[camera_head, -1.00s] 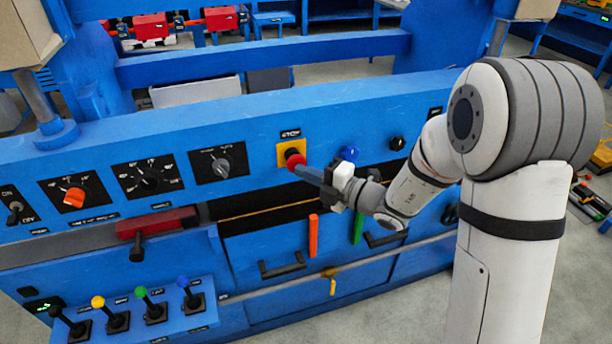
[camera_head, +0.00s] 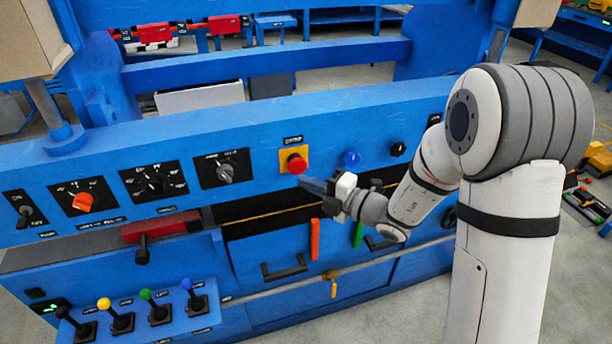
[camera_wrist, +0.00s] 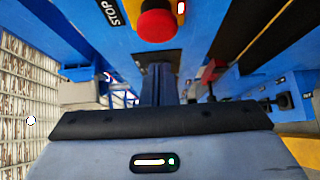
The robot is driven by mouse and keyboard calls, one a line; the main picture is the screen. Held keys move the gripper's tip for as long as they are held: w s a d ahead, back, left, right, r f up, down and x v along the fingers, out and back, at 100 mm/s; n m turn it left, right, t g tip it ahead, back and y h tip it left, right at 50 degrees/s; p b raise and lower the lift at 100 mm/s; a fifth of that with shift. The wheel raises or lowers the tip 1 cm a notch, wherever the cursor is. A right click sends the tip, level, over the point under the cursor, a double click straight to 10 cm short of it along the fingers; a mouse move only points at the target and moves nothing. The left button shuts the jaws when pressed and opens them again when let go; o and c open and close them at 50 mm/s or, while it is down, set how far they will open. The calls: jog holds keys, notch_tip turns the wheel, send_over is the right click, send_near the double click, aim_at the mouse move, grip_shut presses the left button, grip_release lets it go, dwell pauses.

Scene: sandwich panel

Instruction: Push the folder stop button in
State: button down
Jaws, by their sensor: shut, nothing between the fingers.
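The stop button is a red round knob (camera_head: 296,163) on a yellow plate (camera_head: 285,155) in the blue panel. The red knob also shows at the top of the wrist view (camera_wrist: 157,24), beside a "STOP" label (camera_wrist: 112,12). My gripper (camera_head: 305,182) has its dark, narrow fingers together and empty. Their tips are just below and slightly right of the knob in the head view, with a small gap to it. In the wrist view the shut fingers (camera_wrist: 158,75) point at the panel, off the knob.
A blue knob (camera_head: 351,158) and a black knob (camera_head: 397,149) sit right of the stop button. Black dial plates (camera_head: 222,168) are to its left. An orange handle (camera_head: 315,240) and a green handle (camera_head: 358,234) are below. Coloured levers (camera_head: 146,296) stand at lower left.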

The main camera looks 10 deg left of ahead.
jog(key=v, duration=1)
jog(key=shift+s+d+b, duration=0.25)
jog(key=shift+s+b, duration=0.05)
jog(key=shift+s, duration=0.05)
jog(key=s+d+n+g+h, duration=0.4)
jog(key=s+n+g+h, duration=0.4)
jog(key=s+n, duration=1.1)
jog(key=w+d+r+n+t+h, duration=0.1)
jog(key=d+r+n+t+h, duration=0.1)
jog(key=d+n+h, duration=0.2)
jog(key=w+d+r+n+t+h+p, duration=0.1)
jog(key=d+n+h, duration=0.3)
jog(key=d+n, duration=0.6)
jog(key=w+n+t, duration=0.1)
jog(key=n, duration=0.6)
jog(key=shift+r+t+h, duration=0.3)
jog(key=shift+r+h, duration=0.1)
jog(key=shift+w+d, duration=0.1)
